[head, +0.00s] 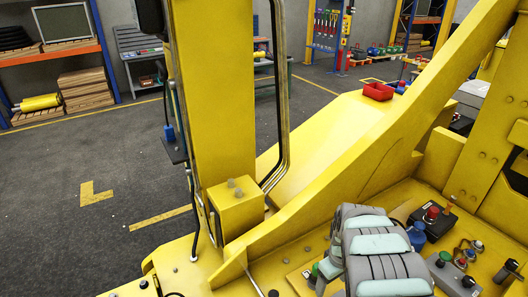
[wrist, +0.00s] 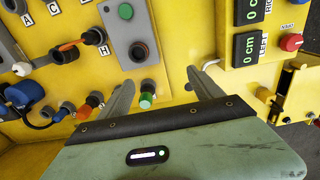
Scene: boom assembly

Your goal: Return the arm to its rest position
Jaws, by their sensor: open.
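My gripper (wrist: 160,80) shows in the wrist view with its two grey fingers spread apart and nothing between them in its grasp. A yellow control panel (wrist: 175,35) fills the view beyond the fingers. A green-capped knob (wrist: 147,97) appears between the fingers, closer to the left one; I cannot tell if they touch. In the head view my grey arm with pale green pads is low over the yellow machine (head: 330,140), right of centre. My fingertips are hidden there.
Cables and connectors crowd the left.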

